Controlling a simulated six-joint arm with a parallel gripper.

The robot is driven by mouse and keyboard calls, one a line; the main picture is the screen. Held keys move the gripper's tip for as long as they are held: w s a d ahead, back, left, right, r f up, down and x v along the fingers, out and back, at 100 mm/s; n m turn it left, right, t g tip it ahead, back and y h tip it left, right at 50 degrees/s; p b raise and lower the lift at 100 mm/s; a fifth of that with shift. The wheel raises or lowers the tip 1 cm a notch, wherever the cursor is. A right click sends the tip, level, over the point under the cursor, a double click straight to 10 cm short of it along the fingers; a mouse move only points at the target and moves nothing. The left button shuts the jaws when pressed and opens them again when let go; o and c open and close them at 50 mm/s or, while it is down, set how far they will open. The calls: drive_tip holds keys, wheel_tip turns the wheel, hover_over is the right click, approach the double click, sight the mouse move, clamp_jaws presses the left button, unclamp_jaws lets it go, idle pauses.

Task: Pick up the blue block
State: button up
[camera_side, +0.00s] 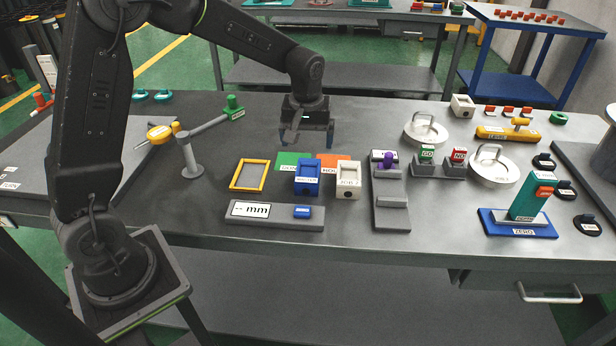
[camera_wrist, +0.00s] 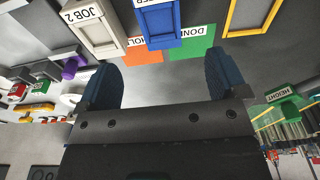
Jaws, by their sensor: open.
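The blue block (camera_side: 307,178) is box-shaped with a label on its front and a recessed top. It stands upright on the grey table, in front of a green and an orange mat. In the wrist view the blue block (camera_wrist: 158,22) is at the top edge, partly cut off, beyond the fingertips. My gripper (camera_side: 306,138) is open and empty, above the table and behind the block in the side view. Its two dark blue fingers are spread apart in the wrist view (camera_wrist: 160,82), with nothing between them.
A white block (camera_side: 348,180) stands close to the right of the blue one. A yellow frame (camera_side: 249,175) lies to the left. A grey display bar (camera_side: 275,215) lies in front. A grey stand with a purple knob (camera_side: 390,195) is further right.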

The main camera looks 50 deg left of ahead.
sight(308, 172)
drive_tip(key=f, duration=0.7)
drive_tip(key=w+a+f, duration=0.1)
drive_tip(key=f, duration=0.3)
drive_tip(key=shift+w+f, duration=0.1)
drive_tip(key=shift+f, duration=0.25)
drive_tip(key=c, duration=1.2)
drive_tip(key=shift+r, duration=0.1)
drive_tip(key=shift+c, duration=0.4)
drive_tip(key=shift+r, duration=0.1)
drive_tip(key=shift+r, duration=0.65)
wheel_tip(308, 172, up, 3)
drive_tip(key=shift+a+r, duration=0.1)
drive_tip(key=s+a+r, duration=0.6)
drive_tip(key=a, duration=0.3)
drive_tip(key=shift+s+a+r, duration=0.15)
drive_tip(key=shift+s+a, duration=0.1)
drive_tip(key=shift+s, duration=0.05)
